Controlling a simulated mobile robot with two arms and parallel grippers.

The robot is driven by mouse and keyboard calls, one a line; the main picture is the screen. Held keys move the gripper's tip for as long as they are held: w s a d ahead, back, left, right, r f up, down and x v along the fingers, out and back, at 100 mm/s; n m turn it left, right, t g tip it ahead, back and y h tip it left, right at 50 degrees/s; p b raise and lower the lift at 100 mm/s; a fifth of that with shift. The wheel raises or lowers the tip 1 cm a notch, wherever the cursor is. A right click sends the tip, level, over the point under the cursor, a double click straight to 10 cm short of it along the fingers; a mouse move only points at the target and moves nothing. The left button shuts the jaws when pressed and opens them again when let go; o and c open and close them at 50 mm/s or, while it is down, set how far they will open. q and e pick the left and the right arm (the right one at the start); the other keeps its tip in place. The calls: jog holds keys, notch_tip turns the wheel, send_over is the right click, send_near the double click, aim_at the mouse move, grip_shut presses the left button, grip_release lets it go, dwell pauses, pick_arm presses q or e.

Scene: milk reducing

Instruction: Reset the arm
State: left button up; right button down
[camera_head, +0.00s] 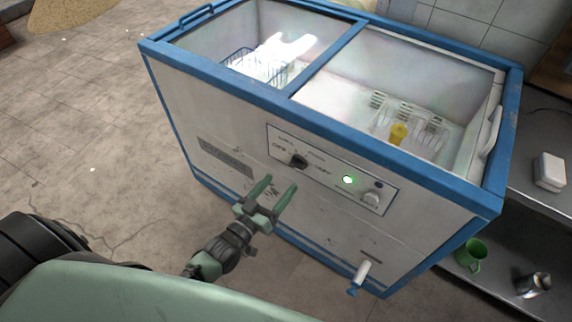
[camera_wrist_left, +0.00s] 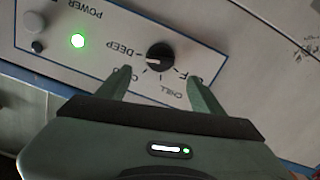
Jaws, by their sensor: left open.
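My left gripper (camera_head: 272,190) is open and empty in front of the freezer's control panel (camera_head: 330,172). Its two green fingers point up toward the black dial (camera_head: 298,160) and appear apart from it. In the left wrist view the fingers (camera_wrist_left: 160,85) stand below the dial (camera_wrist_left: 160,57), one on each side. The panel also carries a lit green light (camera_head: 348,180), seen in the left wrist view too (camera_wrist_left: 78,41), and a grey knob (camera_head: 371,198). My right gripper is not in view.
The blue-edged white chest freezer (camera_head: 235,120) fills the middle, with a wire basket (camera_head: 255,66) and a yellow item (camera_head: 398,134) inside. A tap (camera_head: 359,277) sticks out low on its front. A shelf at right holds a green mug (camera_head: 471,254) and a metal can (camera_head: 533,284). Floor at left is clear.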

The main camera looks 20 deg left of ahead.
pick_arm(q)
jog(key=s+a+f+g+y, duration=0.1)
jog(key=s+f+g, duration=0.3)
jog(key=f, duration=0.5)
jog(key=s+f+m+g+y, duration=0.1)
jog(key=s+f+g, duration=0.1)
jog(key=s+f, duration=0.65)
jog(key=s+a+f+g+y, duration=0.1)
jog(key=s+f+g, duration=0.2)
jog(key=f, duration=0.7)
jog(key=s+f+m+g, duration=0.1)
jog(key=s+f+g, duration=0.2)
jog(key=s, duration=0.9)
jog(key=s+f+g, duration=0.4)
jog(key=s+f, duration=0.5)
jog(key=s, duration=0.3)
jog(key=shift+s+a+m+g+y, duration=0.3)
jog(key=shift+m+y, duration=0.1)
